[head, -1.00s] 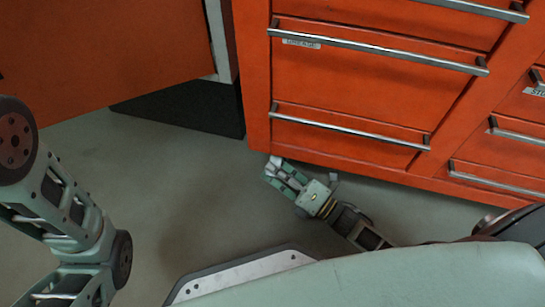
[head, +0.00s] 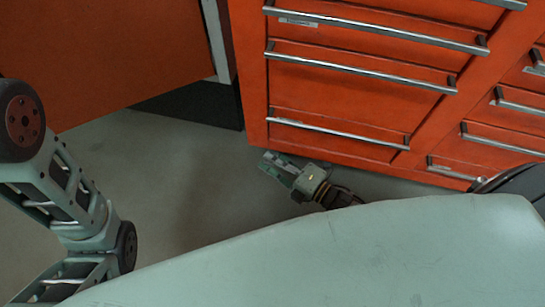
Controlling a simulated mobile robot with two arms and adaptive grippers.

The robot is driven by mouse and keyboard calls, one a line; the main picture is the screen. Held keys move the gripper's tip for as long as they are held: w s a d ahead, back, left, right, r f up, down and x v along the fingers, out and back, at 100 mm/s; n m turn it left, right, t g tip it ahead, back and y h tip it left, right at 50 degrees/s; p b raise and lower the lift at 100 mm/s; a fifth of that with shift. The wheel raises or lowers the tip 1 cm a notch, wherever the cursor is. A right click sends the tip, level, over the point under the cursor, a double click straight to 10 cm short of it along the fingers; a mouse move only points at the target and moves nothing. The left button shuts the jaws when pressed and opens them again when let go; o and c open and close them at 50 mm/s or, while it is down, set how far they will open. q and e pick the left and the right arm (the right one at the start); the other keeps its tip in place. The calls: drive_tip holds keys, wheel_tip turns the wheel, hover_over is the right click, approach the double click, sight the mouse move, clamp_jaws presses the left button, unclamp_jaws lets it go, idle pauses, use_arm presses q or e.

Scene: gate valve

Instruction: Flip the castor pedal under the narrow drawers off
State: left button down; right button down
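The castor pedal does not show; the space under the cabinet is hidden by the cabinet's lower edge and my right gripper. The red cabinet (head: 255,90) has a left column of drawers (head: 350,95) with long metal handles and a second column (head: 505,130) at the right, partly cut off. I cannot tell which column is the narrow one. My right gripper (head: 272,163) is low near the floor, just in front of the cabinet's bottom left corner. Its fingers look close together, but whether they are shut is unclear. My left arm is at the left edge; its gripper is out of view.
Another red panel (head: 100,55) stands at the upper left, with a dark base (head: 195,103) beside the cabinet. Grey floor (head: 185,175) is clear between my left arm and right gripper. My own pale body covers the bottom of the view.

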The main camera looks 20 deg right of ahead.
drive_tip(key=c, duration=2)
unclamp_jaws()
drive_tip(key=shift+d, duration=0.1)
drive_tip(key=v, duration=1.2)
